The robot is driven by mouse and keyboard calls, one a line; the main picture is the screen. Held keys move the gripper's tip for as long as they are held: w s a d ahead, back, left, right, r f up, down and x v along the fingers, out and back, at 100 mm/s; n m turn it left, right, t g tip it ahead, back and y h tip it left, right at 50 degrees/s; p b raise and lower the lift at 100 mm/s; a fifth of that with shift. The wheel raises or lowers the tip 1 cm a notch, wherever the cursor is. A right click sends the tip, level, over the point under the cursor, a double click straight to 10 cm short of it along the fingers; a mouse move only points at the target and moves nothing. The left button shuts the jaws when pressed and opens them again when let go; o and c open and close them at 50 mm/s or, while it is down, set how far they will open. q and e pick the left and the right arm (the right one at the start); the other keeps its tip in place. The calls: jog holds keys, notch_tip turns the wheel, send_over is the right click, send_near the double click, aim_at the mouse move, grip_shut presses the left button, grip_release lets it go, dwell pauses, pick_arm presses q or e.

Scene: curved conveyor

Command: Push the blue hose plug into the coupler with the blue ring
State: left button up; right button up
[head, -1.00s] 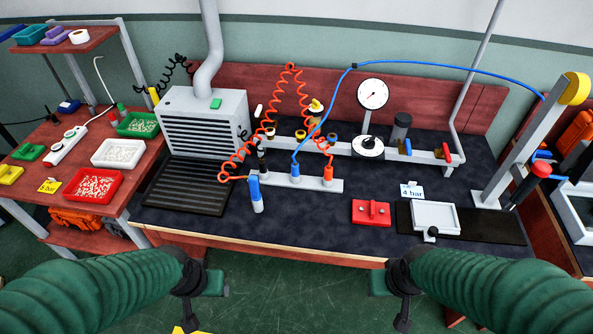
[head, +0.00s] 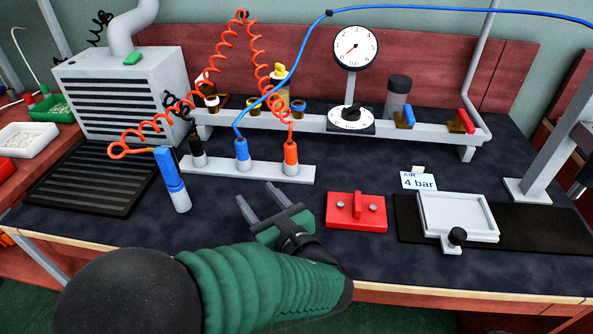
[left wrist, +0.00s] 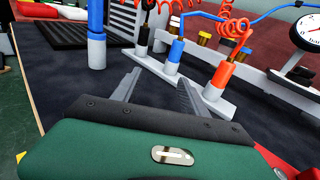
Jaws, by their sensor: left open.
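The blue hose plug (head: 242,150) stands upright in a grey holder strip (head: 217,168) on the bench, with a blue hose rising from it. It also shows in the left wrist view (left wrist: 176,52). My left gripper (head: 257,197) is open and empty, just in front of the strip and apart from the plug. Its two fingers (left wrist: 157,82) point towards the strip. The coupler that appears to have a blue ring (head: 298,107) is on the grey rail behind, the rightmost of the small couplers. My right gripper is not in view.
A black plug (head: 197,150) and an orange plug (head: 290,155) flank the blue one. A blue-and-grey cylinder (head: 174,180) stands at the left, near a coiled orange hose (head: 165,122). A red block (head: 357,212) and a grey tray (head: 458,216) lie to the right.

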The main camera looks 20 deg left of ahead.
aim_at(245, 155)
pick_arm(q)
jog(key=shift+w+d+r+m+t, duration=0.2)
jog(key=shift+w+d+m+t, duration=0.15)
jog(key=shift+w+d, duration=0.2)
jog(key=shift+w+d+r+m+t, duration=0.25)
jog(key=shift+w+d+t, duration=0.2)
jog(key=shift+w, duration=0.2)
jog(key=b+x, duration=0.3)
jog(key=x, duration=0.7)
jog(key=shift+w+a+b, duration=0.1)
jog(key=shift+a+b, duration=0.2)
jog(key=b+x, duration=0.2)
jog(key=x, duration=0.1)
jog(key=b+x, duration=0.1)
jog(key=x, duration=0.1)
jog(key=shift+a+f, duration=0.15)
jog(key=shift+f, duration=0.25)
jog(key=shift+a+r, duration=0.1)
jog(key=shift+a, duration=0.1)
jog(key=shift+r, duration=0.1)
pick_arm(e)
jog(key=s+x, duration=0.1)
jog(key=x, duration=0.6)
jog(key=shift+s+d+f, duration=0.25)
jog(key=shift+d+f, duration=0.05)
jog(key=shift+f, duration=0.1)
pick_arm(q)
grip_shut()
